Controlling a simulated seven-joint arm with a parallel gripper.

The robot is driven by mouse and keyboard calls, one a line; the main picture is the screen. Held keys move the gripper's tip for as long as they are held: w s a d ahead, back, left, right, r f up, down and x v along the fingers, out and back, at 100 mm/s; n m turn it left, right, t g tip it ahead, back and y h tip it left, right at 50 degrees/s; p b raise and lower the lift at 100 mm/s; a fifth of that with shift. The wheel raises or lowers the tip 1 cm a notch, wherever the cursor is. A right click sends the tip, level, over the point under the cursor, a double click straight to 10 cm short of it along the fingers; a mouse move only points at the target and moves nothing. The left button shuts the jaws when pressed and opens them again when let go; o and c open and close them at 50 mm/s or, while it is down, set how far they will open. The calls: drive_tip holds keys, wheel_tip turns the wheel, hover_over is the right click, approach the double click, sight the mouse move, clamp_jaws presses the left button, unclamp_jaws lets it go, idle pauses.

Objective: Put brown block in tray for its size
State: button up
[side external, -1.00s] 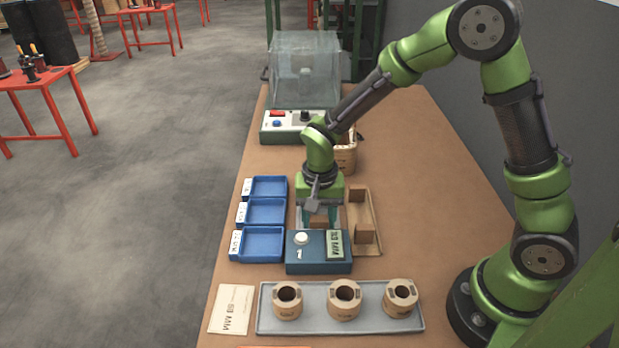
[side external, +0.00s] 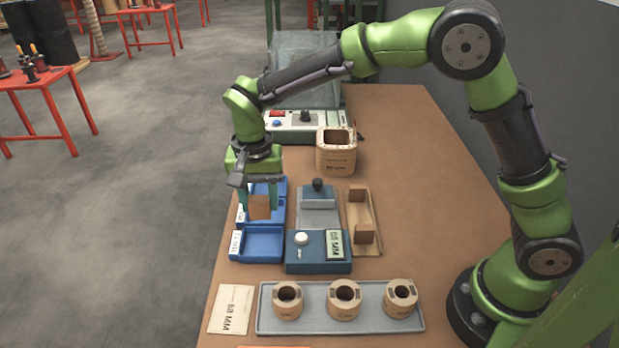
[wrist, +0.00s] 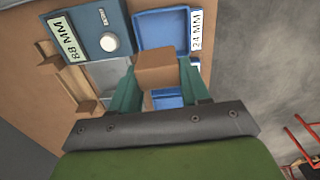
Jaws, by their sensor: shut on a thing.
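My gripper (side external: 259,200) is shut on the brown block (side external: 260,207), one finger on each side. In the side view it holds the block over the middle of the three blue trays; its height above the tray is hard to judge. In the wrist view the block (wrist: 156,68) sits between the fingertips. The front blue tray (side external: 258,257) is empty, and its label reads 24 MM in the wrist view. The middle tray (side external: 282,209) and back tray (side external: 281,186) are partly hidden by my gripper and block. The blue gauge (side external: 305,264) has a display (side external: 335,244), seemingly 68 or 88 MM.
A wooden holder (side external: 372,222) with two brown blocks stands right of the gauge.

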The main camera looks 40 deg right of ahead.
sight(263, 244)
drive_tip(key=shift+w+a+f, duration=0.15)
drive_tip(key=shift+w, duration=0.1)
wheel_tip(263, 244, down, 9)
drive_tip(key=shift+f, duration=0.1)
idle(0.3)
drive_tip(key=o, duration=0.9)
drive_tip(key=shift+f, duration=0.1)
